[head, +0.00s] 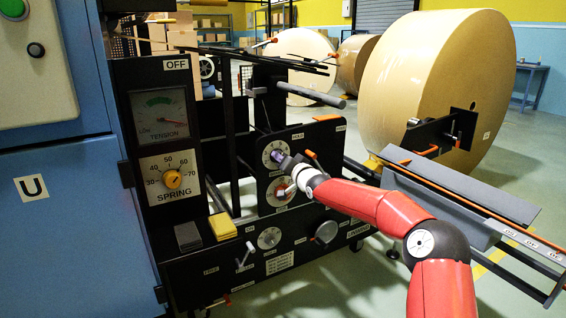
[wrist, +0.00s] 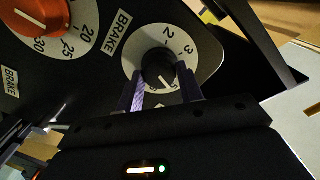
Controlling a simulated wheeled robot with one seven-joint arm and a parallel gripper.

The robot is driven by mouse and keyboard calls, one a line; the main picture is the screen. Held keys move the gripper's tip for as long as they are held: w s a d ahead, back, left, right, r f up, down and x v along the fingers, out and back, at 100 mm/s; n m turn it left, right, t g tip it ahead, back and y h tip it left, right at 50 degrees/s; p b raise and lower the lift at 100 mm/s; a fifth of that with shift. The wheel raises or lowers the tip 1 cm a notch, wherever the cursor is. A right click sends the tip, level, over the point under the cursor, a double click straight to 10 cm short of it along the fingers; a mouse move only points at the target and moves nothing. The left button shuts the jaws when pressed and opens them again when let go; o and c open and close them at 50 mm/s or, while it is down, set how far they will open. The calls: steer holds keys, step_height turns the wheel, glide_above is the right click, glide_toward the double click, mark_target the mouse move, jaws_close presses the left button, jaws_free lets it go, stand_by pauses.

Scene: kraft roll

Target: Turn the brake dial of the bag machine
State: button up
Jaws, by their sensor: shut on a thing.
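The dial my gripper is on has a white numbered face (wrist: 142,45) and a black knob (wrist: 158,66) in the wrist view. A label reading BRAKE (wrist: 118,33) is beside it. My gripper (wrist: 160,92) has one purple finger on each side of the knob and is shut on it. The fingers cover part of the lower face. In the head view the white dial (head: 269,149) is high on the black panel, with my gripper (head: 279,157) at it. A second dial with an orange knob (wrist: 40,14), also near a BRAKE label, is at upper left in the wrist view.
An orange lever (head: 327,117) and a grey bar (head: 320,99) stick out near my gripper. A large kraft roll (head: 435,85) stands behind at right.

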steer(key=n+b, duration=0.3)
steer(key=n, duration=0.9)
steer(key=n+b, duration=0.3)
steer(key=n, duration=1)
steer(key=shift+f+n+b, duration=0.2)
steer(key=shift+n+b, duration=0.1)
steer(key=shift+b, duration=0.1)
steer(key=o, duration=1)
steer(key=shift+r, duration=0.15)
steer(key=shift+s, duration=0.1)
